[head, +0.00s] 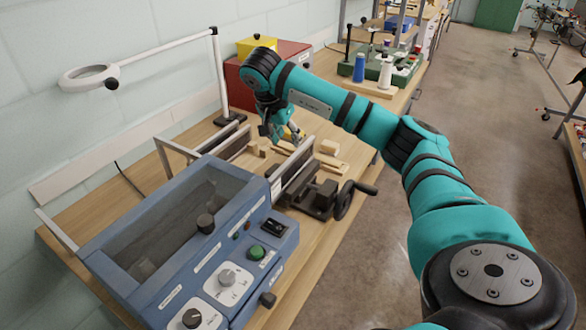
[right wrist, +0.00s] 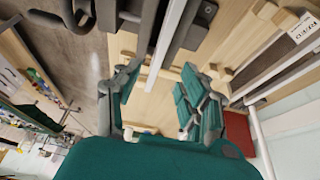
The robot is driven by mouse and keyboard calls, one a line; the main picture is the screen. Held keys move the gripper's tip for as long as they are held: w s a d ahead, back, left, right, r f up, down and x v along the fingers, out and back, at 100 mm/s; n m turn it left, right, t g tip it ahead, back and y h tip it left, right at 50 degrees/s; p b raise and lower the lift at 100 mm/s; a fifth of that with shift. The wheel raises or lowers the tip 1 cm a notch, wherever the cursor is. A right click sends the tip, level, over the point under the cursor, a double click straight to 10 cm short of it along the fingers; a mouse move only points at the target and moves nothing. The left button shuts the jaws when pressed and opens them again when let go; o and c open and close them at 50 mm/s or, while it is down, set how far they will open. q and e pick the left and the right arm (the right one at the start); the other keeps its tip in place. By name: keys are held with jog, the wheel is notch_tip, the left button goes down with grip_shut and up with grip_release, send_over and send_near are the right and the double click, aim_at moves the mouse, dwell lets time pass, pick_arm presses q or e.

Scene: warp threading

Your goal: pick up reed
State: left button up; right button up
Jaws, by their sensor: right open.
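My right gripper (head: 287,133) reaches down over the workbench in the head view, among framed dark panels and light wooden pieces. In the right wrist view its two green fingers (right wrist: 160,82) are spread apart, with bare bench and a thin pale strip between them. I cannot tell for certain which piece is the reed. A long framed dark panel (head: 297,164), a possible reed, stands to the right of the gripper. Another framed panel (head: 233,142) stands to its left. Neither is in the fingers. My left gripper is not in view.
A blue control box (head: 180,250) fills the bench's near end. A vise (head: 318,194) with a handwheel sits on the right edge. A magnifier lamp (head: 90,77), a red box (head: 290,60) and a green spool rack (head: 400,68) stand farther back.

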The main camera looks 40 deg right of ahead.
aim_at(293, 157)
jog(key=p+x, duration=0.1)
jog(key=x, duration=0.4)
jog(key=shift+w+f, duration=0.1)
jog(key=shift+w, duration=0.05)
jog(key=shift+d+f+p, duration=0.2)
jog(key=shift+f+p, duration=0.15)
jog(key=shift+f, duration=0.2)
jog(key=p+x, duration=0.1)
jog(key=x, duration=0.2)
jog(key=shift+f, duration=0.3)
jog(key=shift+d+f, duration=0.15)
jog(key=shift+f, duration=0.2)
jog(key=shift+c, duration=0.4)
grip_shut()
jog(key=shift+r, duration=0.1)
